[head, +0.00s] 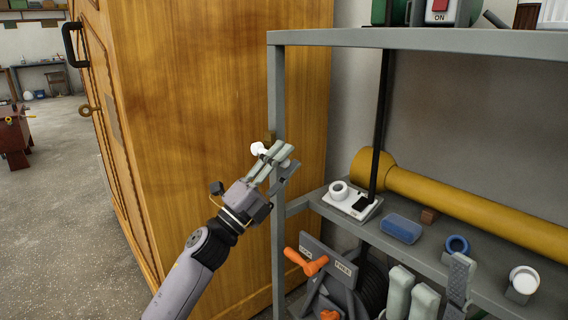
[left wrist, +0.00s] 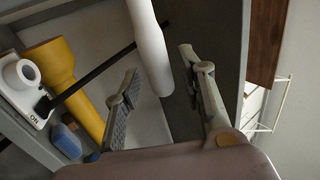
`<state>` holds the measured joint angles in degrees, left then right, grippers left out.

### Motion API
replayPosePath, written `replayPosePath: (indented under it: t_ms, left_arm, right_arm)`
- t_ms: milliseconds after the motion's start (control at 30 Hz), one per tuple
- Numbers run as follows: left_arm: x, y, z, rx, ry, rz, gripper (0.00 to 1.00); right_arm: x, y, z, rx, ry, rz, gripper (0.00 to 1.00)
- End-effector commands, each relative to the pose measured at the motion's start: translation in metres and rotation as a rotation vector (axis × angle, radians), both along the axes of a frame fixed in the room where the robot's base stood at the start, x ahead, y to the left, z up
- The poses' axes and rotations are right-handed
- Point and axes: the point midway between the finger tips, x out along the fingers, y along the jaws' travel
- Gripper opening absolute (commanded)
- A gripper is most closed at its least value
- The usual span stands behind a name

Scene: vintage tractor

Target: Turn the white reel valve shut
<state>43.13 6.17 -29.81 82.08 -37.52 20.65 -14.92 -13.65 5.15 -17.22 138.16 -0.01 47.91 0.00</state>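A small white handle (head: 259,148) shows by the shelf's front post, next to a brass-coloured piece. I take it for the white valve. In the left wrist view a white rounded bar (left wrist: 150,45) hangs between my left fingers, probably the same handle. My left gripper (head: 276,160) is at the post with its fingertips around or beside the handle. The left wrist view shows its fingers (left wrist: 160,72) apart; I cannot tell whether either touches the bar. The valve body is mostly hidden. My right gripper (head: 437,277) is low at the right, its fingers apart and empty.
The grey shelf (head: 300,208) holds a white device with a ring (head: 350,200), a yellow tube (head: 450,203), a blue block (head: 401,228) and a blue ring (head: 457,246). An orange lever (head: 306,262) sits below. A wooden cabinet (head: 210,110) stands close at the left.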

Motion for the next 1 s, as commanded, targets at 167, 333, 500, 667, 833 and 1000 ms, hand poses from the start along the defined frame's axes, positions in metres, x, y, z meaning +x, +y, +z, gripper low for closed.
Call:
replayPosePath:
  t_ms: [167,333,500,667,833,1000]
  left_arm:
    - [-0.004,0.007,-0.006,0.0,0.001,0.002,0.37]
    - [-0.018,0.028,-0.024,0.001,0.004,0.003,0.37]
    - [-0.037,0.053,-0.044,0.001,0.004,0.002,0.37]
    - [-0.05,0.071,-0.059,0.001,0.002,0.002,0.37]
    - [-0.057,0.08,-0.066,0.0,0.0,0.0,0.37]
    - [-0.058,0.082,-0.067,0.0,0.0,0.0,0.37]
  right_arm:
    - [0.001,0.0,-0.001,0.001,0.002,-0.001,0.4]
    - [0.001,0.0,0.0,0.0,0.001,-0.001,0.4]
    - [0.0,0.0,0.0,0.0,0.001,-0.001,0.4]
    - [0.0,0.0,0.0,0.0,0.001,-0.001,0.4]
    - [0.0,0.0,0.0,0.0,0.001,-0.001,0.4]
    - [0.0,0.0,0.0,0.0,0.001,0.0,0.4]
